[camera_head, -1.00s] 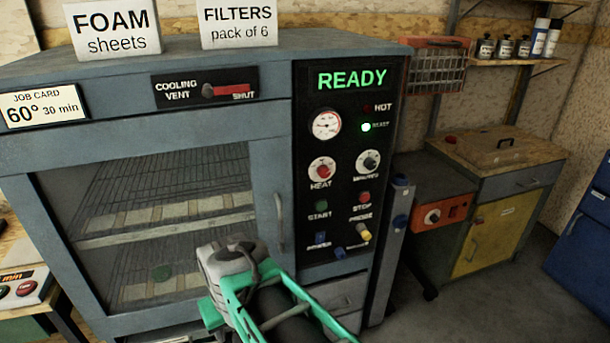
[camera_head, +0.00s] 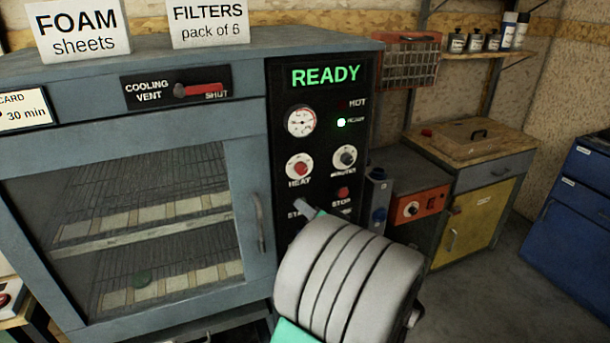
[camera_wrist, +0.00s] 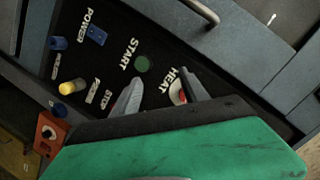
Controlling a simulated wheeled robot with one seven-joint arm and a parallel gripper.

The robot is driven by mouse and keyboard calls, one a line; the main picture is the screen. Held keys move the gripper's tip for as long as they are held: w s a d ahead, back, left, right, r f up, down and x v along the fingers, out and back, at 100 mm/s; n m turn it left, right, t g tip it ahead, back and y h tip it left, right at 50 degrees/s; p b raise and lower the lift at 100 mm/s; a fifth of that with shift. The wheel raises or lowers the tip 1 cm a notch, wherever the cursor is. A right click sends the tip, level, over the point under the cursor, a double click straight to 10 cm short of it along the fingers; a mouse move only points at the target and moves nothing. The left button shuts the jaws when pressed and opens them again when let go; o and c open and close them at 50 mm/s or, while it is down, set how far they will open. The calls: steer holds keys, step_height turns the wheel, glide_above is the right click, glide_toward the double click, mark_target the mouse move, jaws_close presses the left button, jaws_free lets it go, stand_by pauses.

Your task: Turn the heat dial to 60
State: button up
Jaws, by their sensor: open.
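The heat dial (camera_head: 299,166) is a red knob on a white round face, on the black control panel of the grey oven, left of the minutes dial (camera_head: 345,158). Its exact setting is too small to read. My gripper (camera_head: 306,208) shows a grey fingertip just below the dial, over the start button area; my grey wrist hides the lower panel. In the wrist view my gripper (camera_wrist: 161,84) is open and empty, its two fingers apart over the panel. The heat dial (camera_wrist: 176,94) shows partly, beside the right finger, which covers some of it.
The panel display (camera_head: 326,76) reads READY. The stop button (camera_head: 342,193) is close to my wrist. The oven door handle (camera_head: 259,222) stands out left of the panel. A job card (camera_head: 22,109) is cut off at the left. An orange box (camera_head: 411,208) sits to the right.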

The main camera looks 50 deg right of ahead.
mark_target(302, 171)
step_height(302, 171, up, 6)
steer(key=d+r+m+t+h, duration=0.1)
steer(key=d+t+h, duration=0.1)
steer(key=x, duration=0.2)
steer(key=p+x, duration=0.1)
steer(key=x, duration=0.2)
steer(key=p+x, duration=0.1)
steer(key=x, duration=0.1)
steer(key=shift+w+d+f, duration=0.3)
steer(key=shift+f, duration=0.1)
steer(key=shift+c, duration=0.5)
jaws_close()
